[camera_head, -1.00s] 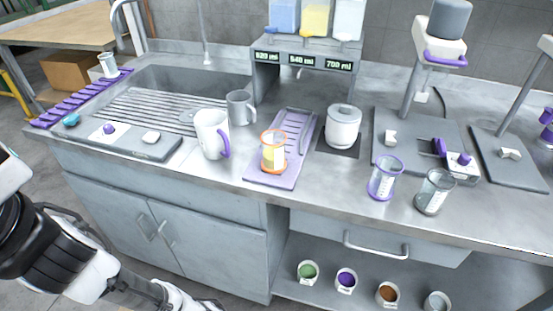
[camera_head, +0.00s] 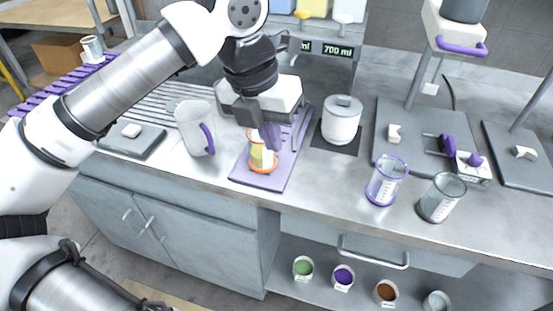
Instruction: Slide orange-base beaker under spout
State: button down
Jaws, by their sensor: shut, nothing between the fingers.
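The orange-base beaker (camera_head: 262,158) holds something yellow and stands upright on the front part of the purple tray (camera_head: 245,179). My gripper (camera_head: 268,142) is shut and empty, pointing down at the beaker. Its fingertips overlap the beaker's upper right in the picture; I cannot tell whether they touch it. The dispenser (camera_head: 335,62) stands behind the tray with its spouts along its front. My arm and gripper hide much of the dispenser and the back of the tray.
A white mug with a purple handle (camera_head: 196,130) stands close left of the tray. A white lidded pot (camera_head: 342,119) stands to the right. A purple-base beaker (camera_head: 386,181) and a dark-base beaker (camera_head: 441,197) stand near the counter's front right.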

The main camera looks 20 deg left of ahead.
aim_at(259, 177)
jog(key=a+f, duration=0.1)
jog(key=f, duration=0.2)
jog(key=a+f+n+g+y+p, duration=0.1)
jog(key=f, duration=0.3)
jog(key=a+f+y, duration=0.1)
jog(key=a+f, duration=0.1)
jog(key=f, duration=0.2)
jog(key=shift+s+a+f+n+p, duration=0.1)
jog(key=shift+s+f+n+p, duration=0.1)
jog(key=shift+s+n+p, duration=0.15)
jog(key=w+p, duration=0.1)
jog(key=w, duration=0.2)
jog(key=shift+w+p, duration=0.2)
jog(key=shift+p, duration=0.1)
jog(key=shift+w+f, duration=0.1)
jog(key=shift+w, duration=0.25)
